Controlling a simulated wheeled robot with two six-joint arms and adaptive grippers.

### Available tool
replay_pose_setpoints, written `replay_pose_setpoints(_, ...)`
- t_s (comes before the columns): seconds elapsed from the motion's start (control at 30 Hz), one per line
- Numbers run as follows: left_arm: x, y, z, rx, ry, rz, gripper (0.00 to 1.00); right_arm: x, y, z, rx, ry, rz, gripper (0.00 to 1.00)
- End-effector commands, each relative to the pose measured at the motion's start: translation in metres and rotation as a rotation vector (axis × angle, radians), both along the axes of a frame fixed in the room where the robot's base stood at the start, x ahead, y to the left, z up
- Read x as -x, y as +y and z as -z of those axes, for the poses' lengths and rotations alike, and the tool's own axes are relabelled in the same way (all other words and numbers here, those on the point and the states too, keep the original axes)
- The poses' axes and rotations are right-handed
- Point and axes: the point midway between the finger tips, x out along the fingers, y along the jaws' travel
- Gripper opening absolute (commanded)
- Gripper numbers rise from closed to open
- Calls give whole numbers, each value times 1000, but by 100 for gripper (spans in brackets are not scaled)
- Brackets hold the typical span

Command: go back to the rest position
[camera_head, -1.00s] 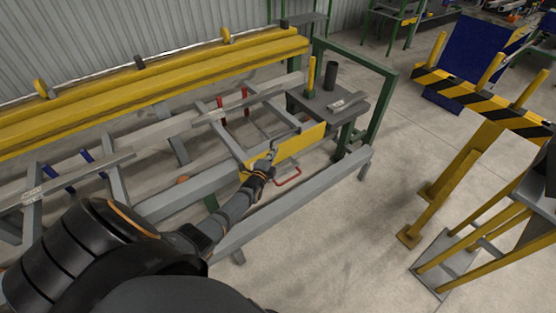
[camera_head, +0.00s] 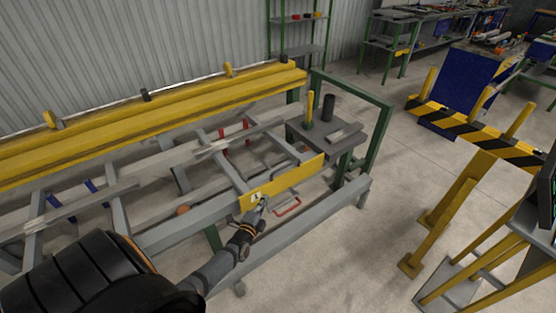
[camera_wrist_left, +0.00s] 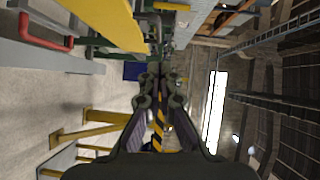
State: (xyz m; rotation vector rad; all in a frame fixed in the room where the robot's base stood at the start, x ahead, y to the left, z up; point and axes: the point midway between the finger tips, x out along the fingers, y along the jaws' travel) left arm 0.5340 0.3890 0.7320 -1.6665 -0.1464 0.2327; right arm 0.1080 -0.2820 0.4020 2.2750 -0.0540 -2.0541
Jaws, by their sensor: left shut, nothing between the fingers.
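My left gripper (camera_head: 262,203) is at the end of my left arm, in front of the yellow plate (camera_head: 285,183) on the near side of the runout table (camera_head: 315,208). It is shut and empty. In the left wrist view its fingers (camera_wrist_left: 160,82) meet in the middle, with nothing between them. That view looks along the table's side, with the yellow plate (camera_wrist_left: 112,20) at the top. I cannot tell the exact gap between gripper and plate. My right gripper is not in view.
A red handle (camera_head: 288,207) sticks out below the yellow plate. A grey shelf (camera_head: 325,135) holds a dark cylinder (camera_head: 328,108). A black-and-yellow striped barrier (camera_head: 480,134) stands at the right. The floor (camera_head: 345,245) between table and barrier is clear.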

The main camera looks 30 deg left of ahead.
Motion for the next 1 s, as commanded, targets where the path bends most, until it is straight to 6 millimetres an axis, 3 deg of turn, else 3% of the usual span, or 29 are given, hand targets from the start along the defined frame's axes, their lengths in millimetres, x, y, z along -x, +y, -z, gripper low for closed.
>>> replay_pose_setpoints(0.23,2,-1,5,14,12,1,0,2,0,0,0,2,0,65)
replay_pose_setpoints(0.27,5,-2,12,32,25,2,0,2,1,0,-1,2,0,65)
replay_pose_setpoints(0.37,27,-11,55,161,120,2,0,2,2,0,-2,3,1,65)
replay_pose_setpoints(0.47,71,-27,124,375,281,-36,0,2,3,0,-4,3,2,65)
replay_pose_setpoints(0.57,131,-45,190,599,452,-130,0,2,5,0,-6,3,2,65)
replay_pose_setpoints(0.7,231,-70,263,864,672,-346,0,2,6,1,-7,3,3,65)
replay_pose_setpoints(0.8,304,-86,298,1004,795,-538,0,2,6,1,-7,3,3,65)
replay_pose_setpoints(0.9,365,-99,318,1090,875,-716,0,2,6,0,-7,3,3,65)
replay_pose_setpoints(1.0,406,-107,327,1133,918,-846,0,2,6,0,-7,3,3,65)
